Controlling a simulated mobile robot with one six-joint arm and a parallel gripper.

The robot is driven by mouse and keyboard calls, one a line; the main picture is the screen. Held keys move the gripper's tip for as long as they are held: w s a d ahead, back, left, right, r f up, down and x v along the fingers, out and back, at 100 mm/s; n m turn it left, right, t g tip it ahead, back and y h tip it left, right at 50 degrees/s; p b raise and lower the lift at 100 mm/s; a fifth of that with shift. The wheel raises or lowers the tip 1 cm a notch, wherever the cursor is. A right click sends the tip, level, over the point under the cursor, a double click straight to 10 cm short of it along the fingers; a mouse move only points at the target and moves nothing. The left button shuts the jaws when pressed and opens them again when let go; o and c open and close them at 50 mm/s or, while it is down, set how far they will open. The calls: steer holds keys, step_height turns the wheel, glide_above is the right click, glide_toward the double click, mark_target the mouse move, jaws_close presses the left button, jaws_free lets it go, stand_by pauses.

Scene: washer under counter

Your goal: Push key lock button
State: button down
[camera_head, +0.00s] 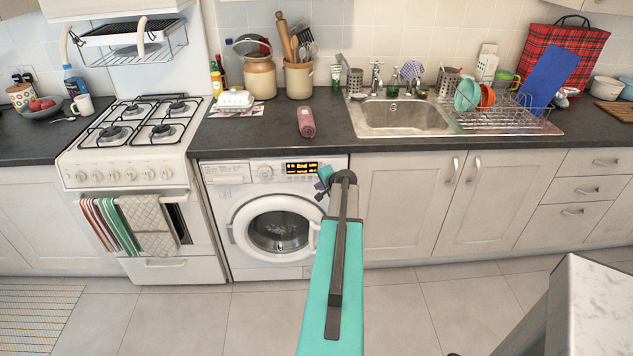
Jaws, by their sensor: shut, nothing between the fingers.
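The white washer (225,217) stands under the dark counter, between the stove and the sink cupboards. Its control panel is along the top, with a dial (265,171) and a lit display (301,168) with yellow characters. The key lock button is too small to make out. My gripper (323,184) is at the right end of the panel, just below and right of the display, and is shut and empty. My arm hides the washer's right edge. I cannot tell whether the fingertips touch the panel. The round door (277,231) is closed.
A white stove (130,155) with towels on its rail stands left of the washer. The counter (240,137) juts above the panel and carries a pink rolled item (306,122). A marble-topped block (600,315) is at the lower right. The tiled floor before the washer is clear.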

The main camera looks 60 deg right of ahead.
steer(key=s+a, duration=0.1)
steer(key=s+a+b, duration=0.1)
steer(key=a, duration=0.1)
steer(key=shift+s, duration=0.1)
stand_by(0.3)
steer(key=shift+a, duration=0.1)
